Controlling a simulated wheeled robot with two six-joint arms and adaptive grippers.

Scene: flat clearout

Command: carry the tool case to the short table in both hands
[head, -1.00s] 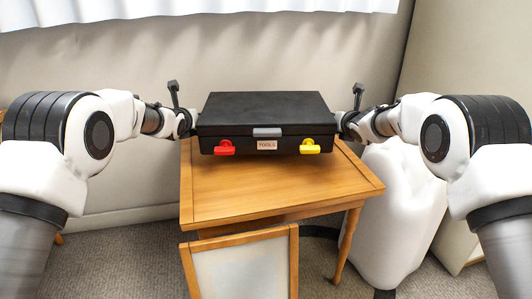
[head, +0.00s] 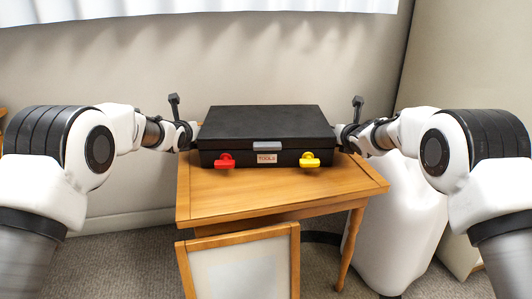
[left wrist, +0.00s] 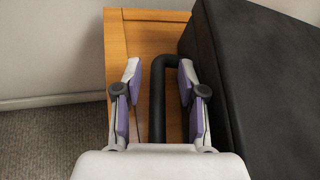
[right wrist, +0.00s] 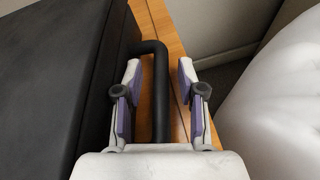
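The black tool case (head: 265,122), with red and yellow latches and a "TOOLS" label, sits level and appears to rest on the short wooden table (head: 270,190). My left gripper (left wrist: 158,68) is open at the case's left side. Its fingers stand either side of the black left handle (left wrist: 157,110), with gaps showing on both sides. My right gripper (right wrist: 158,70) is open in the same way around the right handle (right wrist: 158,110), not touching it visibly. In the head view, the fingertips are small and partly hidden beside the case.
A wood-framed pale panel (head: 245,268) stands in front of the table. A white bulky container (head: 398,225) stands close on the table's right. A wall is behind the table. Bare tabletop shows in front of the case. Grey carpet is on the left.

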